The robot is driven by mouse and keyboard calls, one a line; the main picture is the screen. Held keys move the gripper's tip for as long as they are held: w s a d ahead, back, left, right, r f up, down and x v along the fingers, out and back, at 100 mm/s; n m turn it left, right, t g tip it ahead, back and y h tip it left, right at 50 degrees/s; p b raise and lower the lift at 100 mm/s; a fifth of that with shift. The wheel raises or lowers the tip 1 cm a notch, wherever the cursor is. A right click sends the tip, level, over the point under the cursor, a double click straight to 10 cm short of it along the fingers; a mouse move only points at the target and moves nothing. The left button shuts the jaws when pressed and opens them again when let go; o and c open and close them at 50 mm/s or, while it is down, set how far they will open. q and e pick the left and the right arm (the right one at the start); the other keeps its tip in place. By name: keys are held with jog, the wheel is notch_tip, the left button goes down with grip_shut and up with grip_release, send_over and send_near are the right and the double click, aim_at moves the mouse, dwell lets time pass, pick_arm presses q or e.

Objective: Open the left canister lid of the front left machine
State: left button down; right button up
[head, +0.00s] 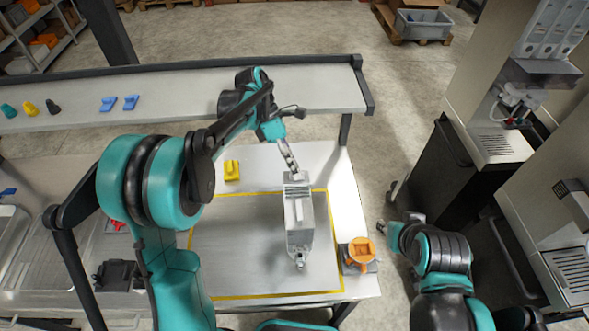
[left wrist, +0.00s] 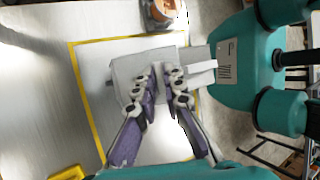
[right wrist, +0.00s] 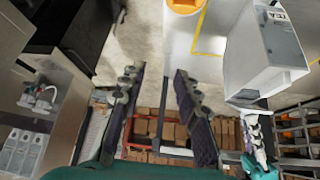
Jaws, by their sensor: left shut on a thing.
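A long pale grey canister (head: 299,213) lies inside the yellow-taped area of the table, with a small outlet at its near end. It shows in the right wrist view (right wrist: 268,55) and, partly, in the left wrist view (left wrist: 125,68). My left gripper (head: 297,177) reaches in from behind and is shut on the canister's lid at the far end. Its fingers (left wrist: 165,78) hide the exact grip, and I cannot tell how far the lid is lifted. My right gripper (right wrist: 155,75) is open and empty, right of the table. The front machine (head: 562,205) stands at the right.
An orange container (head: 361,249) stands on a grey base at the table's right edge, near the canister. A yellow block (head: 232,170) lies left of it. A raised shelf (head: 180,98) runs behind. Another machine (head: 492,142) stands farther back right, across an aisle.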

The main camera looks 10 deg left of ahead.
jog(key=c, duration=0.6)
jog(key=shift+w+a+r+n, duration=0.1)
jog(key=shift+a+n, duration=0.2)
jog(key=shift+n, duration=0.2)
grip_shut()
jog(key=a+r+m, duration=0.1)
jog(key=a+m, duration=0.6)
jog(key=m, duration=0.4)
jog(key=w+a+r+m+y, duration=0.1)
jog(key=a+m, duration=0.6)
jog(key=m, duration=0.5)
jog(key=w+a+r+m+t, duration=0.1)
jog(key=a+r+m, duration=0.1)
jog(key=a+m, duration=0.5)
jog(key=shift+a+m+y, duration=0.2)
jog(key=shift+m+y, duration=0.1)
jog(key=shift+m, duration=2.3)
jog(key=shift+a+f, duration=0.1)
jog(key=shift+a, duration=0.05)
jog(key=shift+w+f+n, duration=0.15)
jog(key=shift+w+n, duration=0.05)
jog(key=shift+n, duration=0.1)
jog(key=x, duration=0.9)
jog(key=shift+w+a+f, duration=0.1)
